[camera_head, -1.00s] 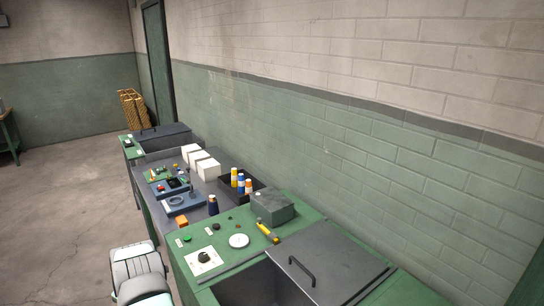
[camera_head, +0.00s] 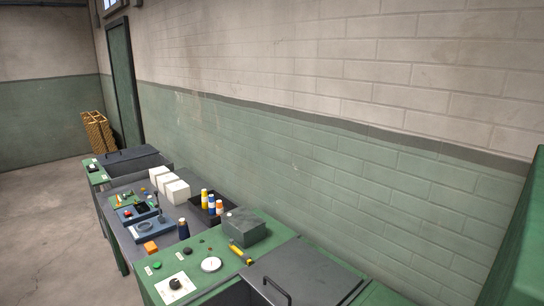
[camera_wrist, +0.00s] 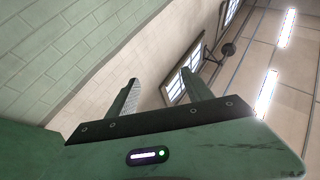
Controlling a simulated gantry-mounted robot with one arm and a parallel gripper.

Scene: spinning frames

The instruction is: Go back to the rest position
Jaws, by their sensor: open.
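My gripper (camera_wrist: 160,98) shows in the wrist view with its two fingers spread apart and nothing between them. It points up toward the wall, windows and ceiling lights. In the head view no gripper shows. A green workbench (camera_head: 150,290) runs along the wall there. At the right edge of the head view stands a green surface (camera_head: 520,250) that I cannot identify for sure.
On the bench are white boxes (camera_head: 176,191), a dark tray of bottles (camera_head: 211,203), a dark blue bottle (camera_head: 183,229), an orange block (camera_head: 150,247), a grey box (camera_head: 240,228) and a yellow tool (camera_head: 241,255). Floor (camera_head: 45,235) at left is clear.

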